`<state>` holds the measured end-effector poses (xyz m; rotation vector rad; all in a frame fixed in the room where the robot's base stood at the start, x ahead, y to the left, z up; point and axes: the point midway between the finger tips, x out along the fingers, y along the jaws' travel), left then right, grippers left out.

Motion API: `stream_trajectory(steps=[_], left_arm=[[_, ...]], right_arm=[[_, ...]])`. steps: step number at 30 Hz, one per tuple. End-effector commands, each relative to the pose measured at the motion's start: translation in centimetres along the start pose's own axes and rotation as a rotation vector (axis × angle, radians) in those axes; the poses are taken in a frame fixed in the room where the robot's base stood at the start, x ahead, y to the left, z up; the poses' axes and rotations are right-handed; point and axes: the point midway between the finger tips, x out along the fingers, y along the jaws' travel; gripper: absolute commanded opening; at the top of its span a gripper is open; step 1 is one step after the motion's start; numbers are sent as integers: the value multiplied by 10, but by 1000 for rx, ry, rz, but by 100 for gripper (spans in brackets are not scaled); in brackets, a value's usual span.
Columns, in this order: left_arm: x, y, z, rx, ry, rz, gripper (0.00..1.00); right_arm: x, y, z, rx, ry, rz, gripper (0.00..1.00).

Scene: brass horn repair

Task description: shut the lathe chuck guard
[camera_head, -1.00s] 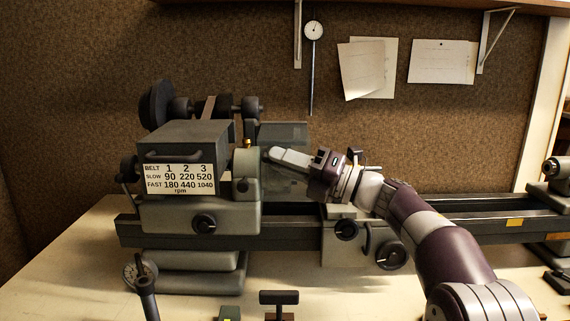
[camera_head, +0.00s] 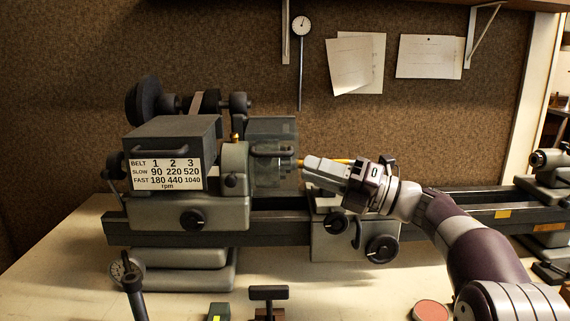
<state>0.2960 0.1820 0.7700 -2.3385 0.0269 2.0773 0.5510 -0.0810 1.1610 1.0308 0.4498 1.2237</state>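The lathe chuck guard (camera_head: 286,174) is a see-through panel right of the headstock (camera_head: 234,160). It appears to hang in front of the chuck, with a dark bar handle (camera_head: 270,151) across its upper part. The chuck is seen only dimly through it. My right gripper (camera_head: 304,166) is just right of the guard, its fingers pointing left. It looks empty, but its fingers overlap in this view, so their opening is unclear. I cannot tell whether the fingertips touch the guard's right edge. My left gripper is out of view.
A brass-coloured rod (camera_head: 343,160) shows partly behind my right fingers. The carriage with its handwheel (camera_head: 382,248) lies below my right gripper. The tailstock (camera_head: 548,165) stands at far right. A dark T-shaped tool (camera_head: 268,293) and a red round tin (camera_head: 431,312) are in front.

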Motion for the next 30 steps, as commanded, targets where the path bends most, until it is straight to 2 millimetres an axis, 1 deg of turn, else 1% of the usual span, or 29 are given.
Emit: stream_trajectory(steps=[1, 3, 6, 9, 17, 20, 21, 25, 30], left_arm=[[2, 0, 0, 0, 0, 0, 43], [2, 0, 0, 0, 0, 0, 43], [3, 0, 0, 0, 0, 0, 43], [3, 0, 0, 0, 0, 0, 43], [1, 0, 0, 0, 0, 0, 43], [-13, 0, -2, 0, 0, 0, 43], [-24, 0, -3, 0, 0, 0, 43], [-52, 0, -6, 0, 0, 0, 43], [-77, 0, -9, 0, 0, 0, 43]], right_arm=[[-12, -1, 0, -1, -2, -2, 23], [-24, 0, 0, -1, -2, -1, 23], [-36, 0, 0, 0, -1, 0, 23], [-40, 0, 0, 0, 0, 0, 23], [-39, 2, 1, 0, 1, 1, 23], [-36, 14, 8, -1, 1, 1, 23], [-33, 23, 13, -1, 1, 1, 23], [-27, 47, 28, -1, 1, 1, 23], [-21, 68, 40, 0, 1, 1, 23]])
